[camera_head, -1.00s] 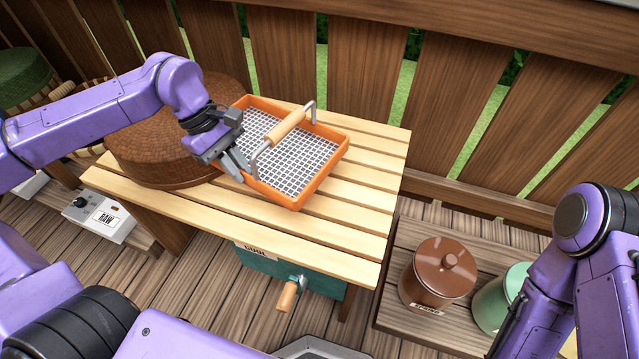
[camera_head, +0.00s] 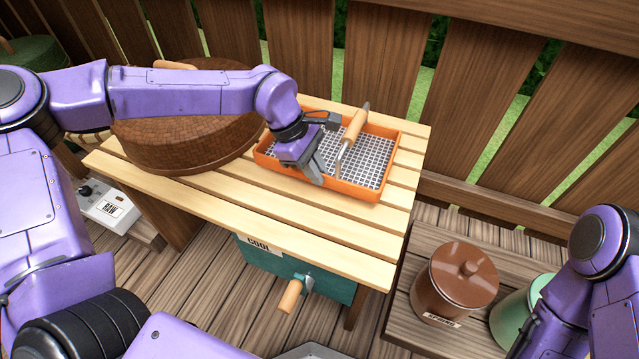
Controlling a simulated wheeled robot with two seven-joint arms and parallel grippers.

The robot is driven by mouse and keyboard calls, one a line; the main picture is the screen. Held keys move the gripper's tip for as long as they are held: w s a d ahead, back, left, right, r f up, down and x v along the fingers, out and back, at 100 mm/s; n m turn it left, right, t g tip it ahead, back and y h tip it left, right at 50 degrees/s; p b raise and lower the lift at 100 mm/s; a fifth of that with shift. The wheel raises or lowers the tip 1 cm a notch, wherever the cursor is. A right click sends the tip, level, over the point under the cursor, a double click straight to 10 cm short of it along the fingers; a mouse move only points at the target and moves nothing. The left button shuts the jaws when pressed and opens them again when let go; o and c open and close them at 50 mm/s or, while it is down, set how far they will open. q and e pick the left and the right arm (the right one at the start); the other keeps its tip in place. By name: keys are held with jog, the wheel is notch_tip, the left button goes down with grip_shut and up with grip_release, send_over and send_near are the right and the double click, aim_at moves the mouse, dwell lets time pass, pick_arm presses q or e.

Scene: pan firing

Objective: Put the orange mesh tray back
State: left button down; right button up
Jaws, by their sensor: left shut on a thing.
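My left gripper (camera_head: 318,172) reaches over the tray's left part and is shut on the tray; the wrist hides the exact contact. My right arm shows at the right edge, but its gripper is out of view.
A round brown brick-patterned drum (camera_head: 190,145) stands left of the tray on the table (camera_head: 230,205). A teal drawer labelled COOL (camera_head: 325,287) is below. A brown lidded jar (camera_head: 455,285) and a green jar (camera_head: 510,318) stand at lower right. A fence runs behind.

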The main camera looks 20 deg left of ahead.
pick_arm(q)
jog(key=f, duration=0.2)
jog(key=f+b, duration=0.1)
jog(key=shift+w+d+f, duration=0.2)
jog(key=shift+f, duration=0.2)
jog(key=shift+r, duration=0.1)
jog(key=c, duration=1.2)
grip_release()
jog(key=shift+o, duration=0.2)
jog(key=p+v, duration=0.3)
jog(key=v, duration=0.9)
jog(key=shift+r, duration=0.1)
